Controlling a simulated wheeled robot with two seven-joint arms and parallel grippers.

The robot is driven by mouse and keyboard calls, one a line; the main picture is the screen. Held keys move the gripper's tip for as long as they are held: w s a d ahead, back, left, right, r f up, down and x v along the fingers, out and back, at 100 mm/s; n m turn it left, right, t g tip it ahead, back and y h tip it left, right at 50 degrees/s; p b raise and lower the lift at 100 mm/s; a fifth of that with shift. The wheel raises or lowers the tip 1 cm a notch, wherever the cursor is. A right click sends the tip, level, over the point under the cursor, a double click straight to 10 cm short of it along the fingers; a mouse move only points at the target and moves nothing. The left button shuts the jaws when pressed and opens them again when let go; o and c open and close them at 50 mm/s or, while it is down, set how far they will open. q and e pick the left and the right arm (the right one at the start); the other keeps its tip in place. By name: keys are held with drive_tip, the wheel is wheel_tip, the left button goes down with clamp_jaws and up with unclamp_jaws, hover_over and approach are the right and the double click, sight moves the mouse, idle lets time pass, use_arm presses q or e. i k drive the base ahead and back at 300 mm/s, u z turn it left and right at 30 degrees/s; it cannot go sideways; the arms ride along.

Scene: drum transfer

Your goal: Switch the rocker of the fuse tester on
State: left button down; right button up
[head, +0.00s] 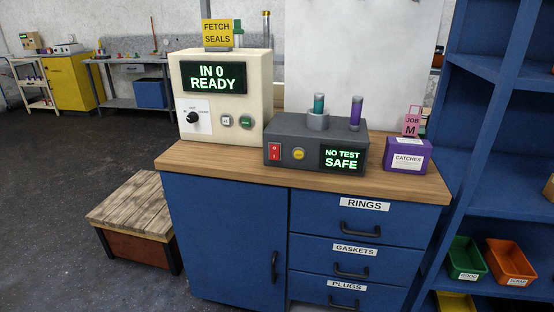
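The fuse tester (310,145) is a dark grey box on the wooden top of the blue cabinet. Its red rocker (275,152) with white marks is at the left of the front face, beside a round yellow button (299,154). Its display (342,158) reads "NO TEST SAFE" in green. A teal fuse-like cylinder (319,103) stands in a grey socket on top, and a purple one (356,112) stands to its right. Neither of my grippers shows in the head view.
A cream box (223,65) with a knob and an "IN 0 READY" display stands left of the tester. A purple "CATCHES" box (408,156) stands to its right. The wooden top's front strip (220,165) is clear. Blue shelving (497,115) rises at the right; a low wooden platform (132,205) is at left.

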sight(275, 149)
drive_tip(key=z, duration=0.3)
drive_tip(key=i, duration=0.95)
drive_tip(key=z, duration=0.1)
